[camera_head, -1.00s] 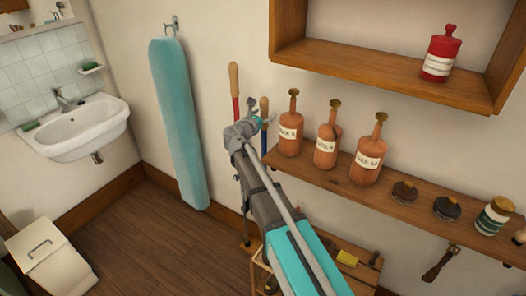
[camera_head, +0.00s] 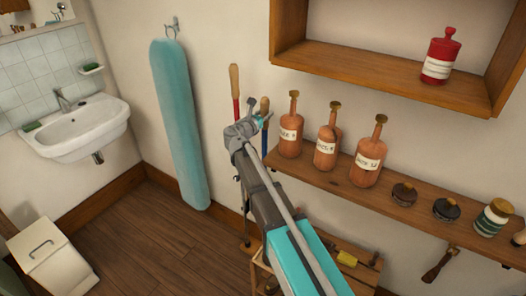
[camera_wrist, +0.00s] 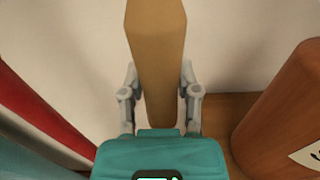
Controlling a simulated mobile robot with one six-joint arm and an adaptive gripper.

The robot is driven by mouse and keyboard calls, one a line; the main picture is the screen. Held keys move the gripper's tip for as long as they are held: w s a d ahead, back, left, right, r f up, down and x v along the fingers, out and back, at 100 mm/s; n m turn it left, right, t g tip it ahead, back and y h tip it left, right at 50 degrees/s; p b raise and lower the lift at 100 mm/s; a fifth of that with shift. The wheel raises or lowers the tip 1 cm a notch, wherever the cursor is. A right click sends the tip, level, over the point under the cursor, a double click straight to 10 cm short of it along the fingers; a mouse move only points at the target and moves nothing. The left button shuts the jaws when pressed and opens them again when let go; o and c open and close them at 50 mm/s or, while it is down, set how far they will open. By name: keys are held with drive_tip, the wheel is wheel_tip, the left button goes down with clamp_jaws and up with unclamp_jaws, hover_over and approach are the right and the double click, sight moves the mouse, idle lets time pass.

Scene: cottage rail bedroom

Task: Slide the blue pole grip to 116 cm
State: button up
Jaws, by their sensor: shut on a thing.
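The blue pole (camera_head: 265,143) stands against the wall, with a tan wooden grip (camera_head: 264,104) at its top. The grip also fills the upper middle of the wrist view (camera_wrist: 156,45). My gripper (camera_head: 261,119) is shut on the grip, with one finger on each side of it in the wrist view (camera_wrist: 158,88). The lower part of the grip is hidden behind my gripper's teal body. No centimetre marks can be read in either view.
A red pole (camera_head: 236,108) with its own wooden grip stands close on the left. A shelf (camera_head: 330,180) with brown bottles (camera_head: 291,133) is close on the right. A teal ironing board (camera_head: 180,125) hangs farther left. A wall cabinet (camera_head: 390,78) is above.

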sight(265, 97)
drive_tip(key=shift+r+p, duration=5)
drive_tip(key=shift+r, duration=0.2)
drive_tip(key=o, duration=1.3)
drive_tip(key=shift+s, duration=0.1)
drive_tip(key=shift+v, duration=4.95)
drive_tip(key=shift+f, duration=0.1)
